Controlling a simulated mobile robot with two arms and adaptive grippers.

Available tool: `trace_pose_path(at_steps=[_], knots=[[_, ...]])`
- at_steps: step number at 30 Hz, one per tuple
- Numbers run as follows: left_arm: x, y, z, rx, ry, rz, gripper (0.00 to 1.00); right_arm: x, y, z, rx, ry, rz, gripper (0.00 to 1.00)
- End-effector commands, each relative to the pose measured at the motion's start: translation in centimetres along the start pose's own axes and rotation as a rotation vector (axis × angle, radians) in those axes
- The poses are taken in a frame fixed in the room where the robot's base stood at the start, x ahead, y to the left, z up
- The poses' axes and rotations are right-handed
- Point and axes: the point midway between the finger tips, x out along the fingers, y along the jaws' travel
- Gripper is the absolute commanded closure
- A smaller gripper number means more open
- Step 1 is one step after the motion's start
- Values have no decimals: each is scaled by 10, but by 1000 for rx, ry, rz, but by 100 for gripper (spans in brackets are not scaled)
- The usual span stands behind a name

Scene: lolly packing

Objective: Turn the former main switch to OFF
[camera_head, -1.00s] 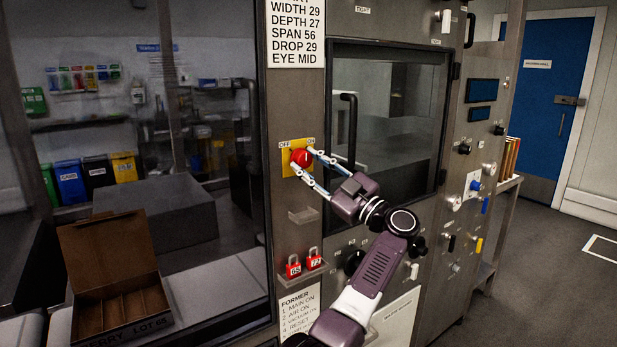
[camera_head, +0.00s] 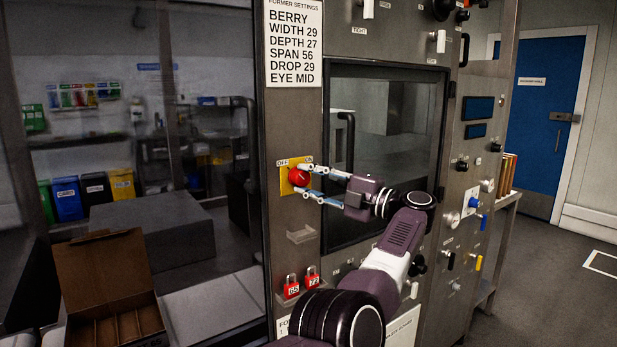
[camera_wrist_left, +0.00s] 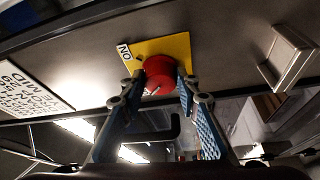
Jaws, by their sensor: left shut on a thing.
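The former main switch is a red round knob (camera_head: 298,177) on a yellow plate (camera_head: 285,185) on the steel machine front. An OFF label sits at the plate's upper left and an ON label at its upper right. My left gripper (camera_head: 306,181) reaches in from the right, its two fingers shut on the knob. In the left wrist view the red knob (camera_wrist_left: 160,74) sits between the fingertips (camera_wrist_left: 160,88), with the yellow plate (camera_wrist_left: 178,46) behind it. A small pale mark shows on the knob; which label it points to I cannot tell. My right gripper is not in view.
A clear holder (camera_head: 300,234) and two red padlocks (camera_head: 291,287) are below the switch. A dark window with a handle (camera_head: 345,150) is right of it. A settings sign (camera_head: 294,45) hangs above. An open cardboard box (camera_head: 105,275) stands at lower left.

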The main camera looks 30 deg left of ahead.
Motion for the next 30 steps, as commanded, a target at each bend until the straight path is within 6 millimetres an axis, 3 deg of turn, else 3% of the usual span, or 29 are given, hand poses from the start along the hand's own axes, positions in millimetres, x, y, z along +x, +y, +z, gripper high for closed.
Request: trace_pose_path(at_steps=[19,20,21,24,30], knots=[[2,4,-1,-55,2,-15,95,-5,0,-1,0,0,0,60],[2,4,-1,-55,2,-15,69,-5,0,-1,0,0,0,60],[2,4,-1,-55,3,-15,65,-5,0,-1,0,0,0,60],[2,3,-1,-53,3,-16,54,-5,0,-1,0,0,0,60],[1,2,0,-51,2,-18,53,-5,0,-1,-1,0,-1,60]])
